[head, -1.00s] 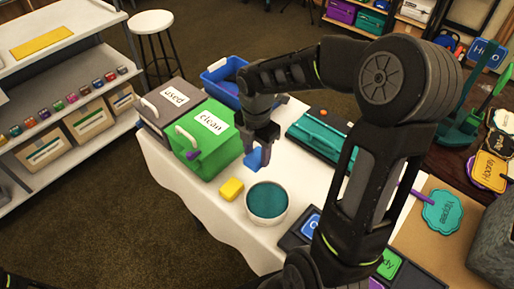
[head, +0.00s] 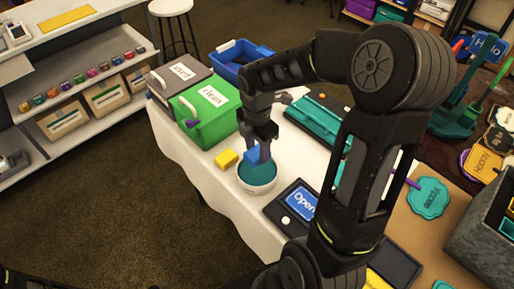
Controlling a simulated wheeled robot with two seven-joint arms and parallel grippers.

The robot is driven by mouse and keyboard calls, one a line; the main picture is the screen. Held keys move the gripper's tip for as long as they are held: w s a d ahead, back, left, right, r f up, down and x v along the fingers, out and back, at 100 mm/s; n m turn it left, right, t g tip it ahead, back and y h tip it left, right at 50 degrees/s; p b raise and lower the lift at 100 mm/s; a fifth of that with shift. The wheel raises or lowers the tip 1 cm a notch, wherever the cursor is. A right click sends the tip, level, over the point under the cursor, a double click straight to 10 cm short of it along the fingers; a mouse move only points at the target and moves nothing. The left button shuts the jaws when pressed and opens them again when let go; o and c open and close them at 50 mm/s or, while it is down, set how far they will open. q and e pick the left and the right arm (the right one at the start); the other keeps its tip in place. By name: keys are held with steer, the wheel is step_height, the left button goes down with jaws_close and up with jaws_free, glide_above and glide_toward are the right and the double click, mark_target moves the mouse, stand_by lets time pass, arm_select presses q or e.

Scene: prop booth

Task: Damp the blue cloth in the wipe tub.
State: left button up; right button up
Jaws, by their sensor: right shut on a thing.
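The wipe tub (head: 257,190) is a round white tub with teal inside, standing on the white-covered table near its front edge. My right gripper (head: 261,154) points down over the back part of the tub. It is shut on the blue cloth (head: 251,154), a small bright blue piece showing at the left of the fingers. The cloth overlaps the tub's back rim in the picture; I cannot tell whether it touches the teal inside. The gripper hides part of the cloth and of the tub's far side. My left gripper is out of view.
A yellow block (head: 226,159) sits just left of the tub. The green "clean" box (head: 212,122) and grey "used" box (head: 170,88) stand behind it. A dark panel with a blue "Open" sign (head: 301,201) lies to the right. A teal case (head: 318,122) lies behind right.

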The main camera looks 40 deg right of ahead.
mark_target(257, 171)
steer(key=shift+f+b, duration=2.15)
steer(key=shift+f, duration=0.6)
steer(key=shift+f+b, duration=0.3)
steer(key=shift+f, duration=0.2)
steer(key=shift+s+f, duration=0.1)
step_height(257, 171, up, 5)
steer(key=p, duration=0.4)
steer(key=shift+r+p, duration=1.1)
steer(key=shift+p, duration=0.05)
